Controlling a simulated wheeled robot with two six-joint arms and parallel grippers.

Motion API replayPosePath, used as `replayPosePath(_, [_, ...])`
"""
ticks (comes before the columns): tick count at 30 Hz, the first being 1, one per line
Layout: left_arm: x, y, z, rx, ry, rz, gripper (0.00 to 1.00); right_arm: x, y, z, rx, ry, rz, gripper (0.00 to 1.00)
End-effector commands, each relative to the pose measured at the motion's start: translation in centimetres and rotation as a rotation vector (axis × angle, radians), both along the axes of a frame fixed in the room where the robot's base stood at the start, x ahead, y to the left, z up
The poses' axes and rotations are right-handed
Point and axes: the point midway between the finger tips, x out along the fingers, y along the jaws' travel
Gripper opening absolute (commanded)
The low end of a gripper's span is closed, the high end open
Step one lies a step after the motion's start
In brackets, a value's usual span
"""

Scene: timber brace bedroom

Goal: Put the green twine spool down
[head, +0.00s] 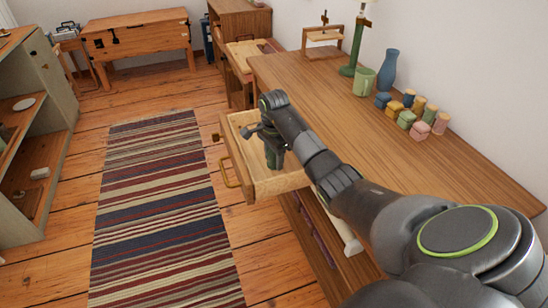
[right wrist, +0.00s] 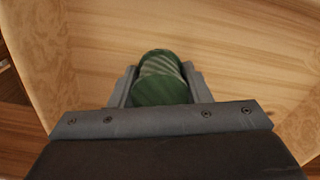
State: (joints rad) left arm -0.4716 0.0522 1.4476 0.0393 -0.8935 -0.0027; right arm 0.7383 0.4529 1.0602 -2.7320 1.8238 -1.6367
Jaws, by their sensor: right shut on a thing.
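The green twine spool (right wrist: 160,80) is between the two fingers of my right gripper (right wrist: 162,90) in the right wrist view, with pale twine wound around its middle. The gripper is shut on it. In the head view my right gripper (head: 272,160) reaches into the pulled-out drawer (head: 290,181) of the long wooden dresser (head: 400,150), and my arm hides most of the spool. The pale drawer floor (right wrist: 240,60) lies below the spool in the right wrist view; I cannot tell whether they touch. My left gripper is not in view.
Several small coloured spools (head: 408,119) stand on the dresser top beside a green mug (head: 364,82) and a blue vase (head: 388,72). A green lamp base (head: 356,50) stands behind. A striped rug (head: 160,210) covers the floor left of the drawer.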

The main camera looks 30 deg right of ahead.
Motion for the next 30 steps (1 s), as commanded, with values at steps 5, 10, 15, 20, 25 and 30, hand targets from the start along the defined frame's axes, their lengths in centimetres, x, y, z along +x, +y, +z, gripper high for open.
replayPosePath(5, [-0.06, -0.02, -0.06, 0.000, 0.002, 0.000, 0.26, 0.01, 0.00, 0.03, 0.000, 0.000, 0.000, 0.18])
replayPosePath(10, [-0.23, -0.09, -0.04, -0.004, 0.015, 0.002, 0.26, 0.01, -0.01, -0.25, 0.000, 0.000, 0.000, 0.18])
replayPosePath(15, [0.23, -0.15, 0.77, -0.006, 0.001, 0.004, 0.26, 0.00, -0.01, -0.28, 0.000, 0.000, 0.000, 0.55])
replayPosePath(20, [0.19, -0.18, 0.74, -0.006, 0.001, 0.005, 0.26, 0.00, -0.01, -0.28, 0.000, 0.000, 0.000, 0.65])
replayPosePath(25, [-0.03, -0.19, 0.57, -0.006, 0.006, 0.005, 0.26, 0.00, -0.01, -0.27, 0.000, 0.000, -0.001, 0.65])
replayPosePath(30, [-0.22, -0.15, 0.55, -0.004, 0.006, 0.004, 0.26, 0.00, -0.01, 0.07, 0.000, 0.000, -0.001, 0.65])
